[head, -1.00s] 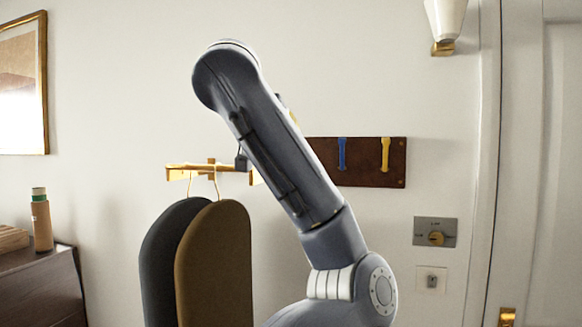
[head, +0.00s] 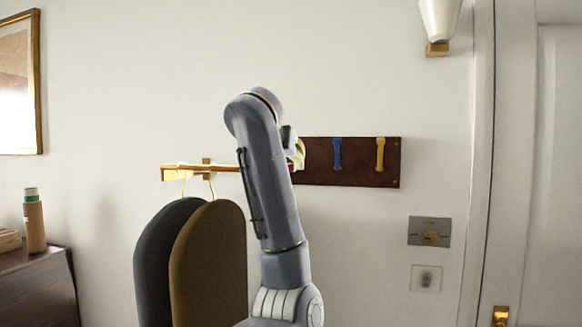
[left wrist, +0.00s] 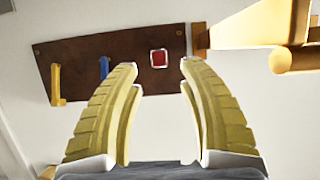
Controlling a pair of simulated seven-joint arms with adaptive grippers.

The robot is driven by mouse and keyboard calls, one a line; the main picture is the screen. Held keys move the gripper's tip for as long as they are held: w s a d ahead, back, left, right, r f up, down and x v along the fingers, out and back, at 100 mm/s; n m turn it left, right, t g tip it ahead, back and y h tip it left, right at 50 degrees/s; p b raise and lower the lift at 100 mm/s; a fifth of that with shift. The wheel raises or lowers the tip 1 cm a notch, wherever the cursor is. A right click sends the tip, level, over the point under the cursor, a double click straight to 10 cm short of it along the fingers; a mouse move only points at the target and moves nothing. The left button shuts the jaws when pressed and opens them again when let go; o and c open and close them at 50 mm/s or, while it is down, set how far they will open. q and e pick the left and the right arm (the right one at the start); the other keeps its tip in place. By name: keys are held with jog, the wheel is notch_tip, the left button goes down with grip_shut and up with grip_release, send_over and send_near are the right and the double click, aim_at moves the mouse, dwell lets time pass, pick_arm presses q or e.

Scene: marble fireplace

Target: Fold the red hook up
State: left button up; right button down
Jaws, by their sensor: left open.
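The red hook (left wrist: 158,57) shows in the left wrist view as a small red square with a pale rim on the dark wooden board (left wrist: 80,62). It lies just beyond the gap between the fingertips, apart from both. My left gripper (left wrist: 159,69) is open and empty, with its yellow ribbed fingers pointing at the board. In the head view my left gripper (head: 298,155) is mostly hidden behind my arm, at the left part of the board. A small bit of red shows beside it there. My right gripper is not in view.
A blue hook (head: 337,154) and a yellow hook (head: 380,155) are on the same board. A brass rail (head: 225,167) with two hanging padded shapes (head: 208,265) is at the left. It shows close by in the left wrist view (left wrist: 250,28). A wall switch (head: 429,232) is below right.

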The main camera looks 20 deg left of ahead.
aim_at(290, 165)
pick_arm(q)
jog(key=shift+x, duration=2.6)
grip_shut()
